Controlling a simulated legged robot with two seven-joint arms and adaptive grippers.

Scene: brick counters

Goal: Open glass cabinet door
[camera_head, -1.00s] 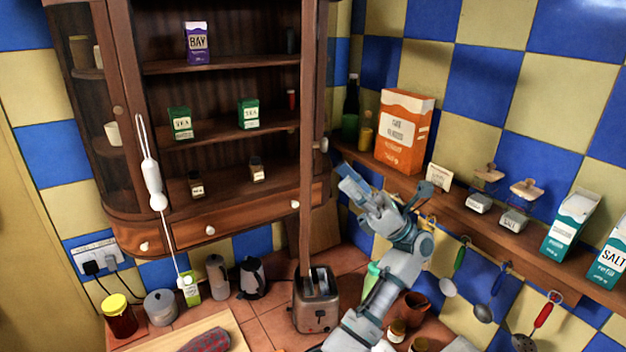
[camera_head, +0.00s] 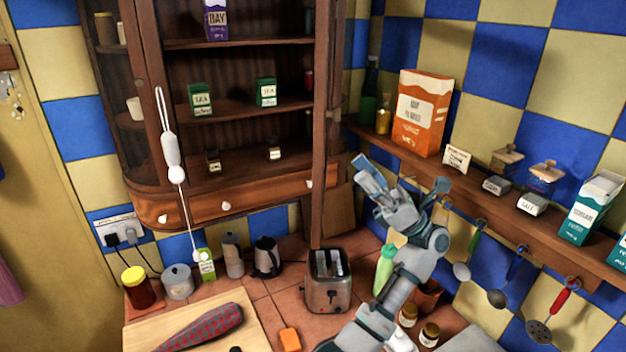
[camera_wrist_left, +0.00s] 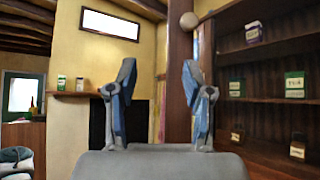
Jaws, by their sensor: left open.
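The dark wooden cabinet (camera_head: 200,135) stands against the wall, its front open to the shelves. Its glass door (camera_head: 320,150) appears swung out toward me and nearly edge-on, so its pane hardly shows. A round pale knob (camera_wrist_left: 189,20) is on the door in the wrist view, above and beyond my fingers. My left gripper (camera_head: 372,180) is to the right of the door's edge, open and empty. In the wrist view its two fingers (camera_wrist_left: 158,80) are spread apart, with the door post behind the right one. My right gripper is not in view.
A wall shelf (camera_head: 470,190) with an orange box (camera_head: 422,112) and several items runs along the right. Ladles and spoons hang below it. A toaster (camera_head: 328,282) stands below the door. A kettle (camera_head: 266,257), jars and a cutting board (camera_head: 190,330) are on the counter.

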